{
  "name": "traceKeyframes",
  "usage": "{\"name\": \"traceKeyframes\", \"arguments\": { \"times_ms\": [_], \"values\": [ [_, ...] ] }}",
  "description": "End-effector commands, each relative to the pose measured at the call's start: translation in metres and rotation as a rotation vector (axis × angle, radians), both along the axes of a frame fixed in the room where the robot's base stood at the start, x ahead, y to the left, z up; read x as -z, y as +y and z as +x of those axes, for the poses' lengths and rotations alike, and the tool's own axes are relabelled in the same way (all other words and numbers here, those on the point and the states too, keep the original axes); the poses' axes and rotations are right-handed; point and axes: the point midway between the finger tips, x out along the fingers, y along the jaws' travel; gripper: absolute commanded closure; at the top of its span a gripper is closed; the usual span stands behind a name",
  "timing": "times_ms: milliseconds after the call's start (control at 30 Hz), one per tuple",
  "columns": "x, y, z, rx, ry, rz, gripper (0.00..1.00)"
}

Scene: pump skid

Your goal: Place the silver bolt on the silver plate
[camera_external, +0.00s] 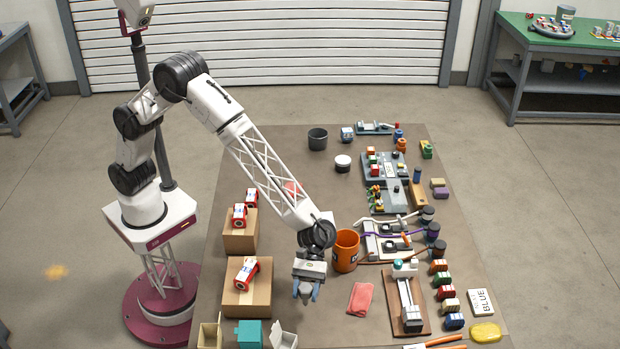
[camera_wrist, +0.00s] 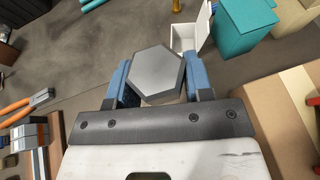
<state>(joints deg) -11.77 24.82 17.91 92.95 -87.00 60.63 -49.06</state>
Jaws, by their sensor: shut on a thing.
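My gripper (camera_external: 305,292) points down over the near middle of the brown table, between a cardboard box and a red cloth. In the wrist view its two blue fingers (camera_wrist: 158,78) are shut on the silver bolt (camera_wrist: 158,70), whose grey six-sided head faces the camera. The bolt's shank is hidden below the head. In the external view the bolt cannot be made out in the fingers. I cannot tell for sure which thing is the silver plate; no plain silver plate stands out in either view.
An orange bucket (camera_external: 346,252) stands close behind and right of my gripper. A cardboard box (camera_external: 245,300) is to its left, a red cloth (camera_external: 360,299) to its right. A brown board fixture (camera_external: 417,325) lies farther right.

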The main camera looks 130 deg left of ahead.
Motion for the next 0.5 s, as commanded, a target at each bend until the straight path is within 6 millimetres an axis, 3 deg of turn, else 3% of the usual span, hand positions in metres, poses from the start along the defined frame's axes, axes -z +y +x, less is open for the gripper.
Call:
{"name": "traceKeyframes", "arguments": {
  "times_ms": [267,500],
  "values": [
    [0.0,0.016,-0.01,-0.014,-0.001,0.001,0.79],
    [0.003,0.059,-0.043,-0.055,0.001,0.003,0.79]
  ]
}}
